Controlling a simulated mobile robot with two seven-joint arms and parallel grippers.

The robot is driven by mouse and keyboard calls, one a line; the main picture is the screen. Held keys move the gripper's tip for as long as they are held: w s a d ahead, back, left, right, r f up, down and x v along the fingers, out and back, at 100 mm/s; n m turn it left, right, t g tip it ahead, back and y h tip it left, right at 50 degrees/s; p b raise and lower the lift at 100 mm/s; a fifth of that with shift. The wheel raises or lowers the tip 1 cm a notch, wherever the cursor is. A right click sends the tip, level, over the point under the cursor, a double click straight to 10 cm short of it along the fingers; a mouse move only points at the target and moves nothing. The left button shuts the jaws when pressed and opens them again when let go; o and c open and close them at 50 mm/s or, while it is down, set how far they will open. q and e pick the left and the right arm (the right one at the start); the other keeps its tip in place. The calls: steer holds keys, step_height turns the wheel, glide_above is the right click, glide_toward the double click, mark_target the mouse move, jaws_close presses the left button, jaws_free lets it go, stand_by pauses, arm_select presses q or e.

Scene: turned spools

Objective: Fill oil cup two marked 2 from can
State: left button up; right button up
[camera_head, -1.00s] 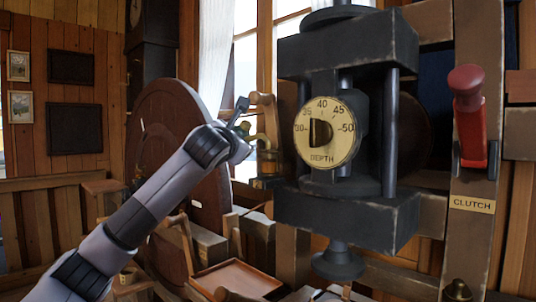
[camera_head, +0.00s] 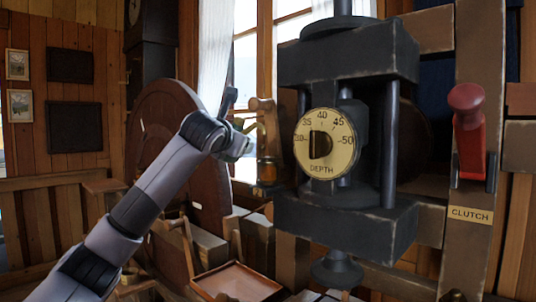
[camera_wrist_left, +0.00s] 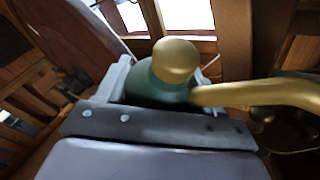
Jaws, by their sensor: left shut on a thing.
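My left gripper (camera_wrist_left: 160,100) is shut on a dark green oil can (camera_wrist_left: 150,85) with a rounded brass cap and a long brass spout (camera_wrist_left: 250,92). The spout points right in the left wrist view. In the head view, my left gripper (camera_head: 236,122) is raised in front of the dark red wheel, and the can is mostly hidden there. A small amber cup (camera_head: 267,172) hangs beside the black press, just right of and below the gripper. My right gripper is not in view.
The black press with its depth dial (camera_head: 324,143) stands right of the gripper. A red clutch lever (camera_head: 468,130) is on a post farther right. A wooden tray (camera_head: 238,282) lies below. The large wheel (camera_head: 170,110) is behind the arm.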

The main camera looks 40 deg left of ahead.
arm_select(q)
steer(key=shift+a+r+n+g+h+p, duration=0.55)
steer(key=shift+n+p, duration=0.25)
steer(key=shift+p, duration=0.45)
steer(key=shift+a+r+n+g+h+p, duration=0.35)
steer(key=shift+r+n+h+p, duration=0.4)
steer(key=shift+p, duration=0.5)
steer(key=shift+f+n, duration=0.1)
steer(key=shift+n, duration=0.25)
steer(key=shift+f, duration=0.1)
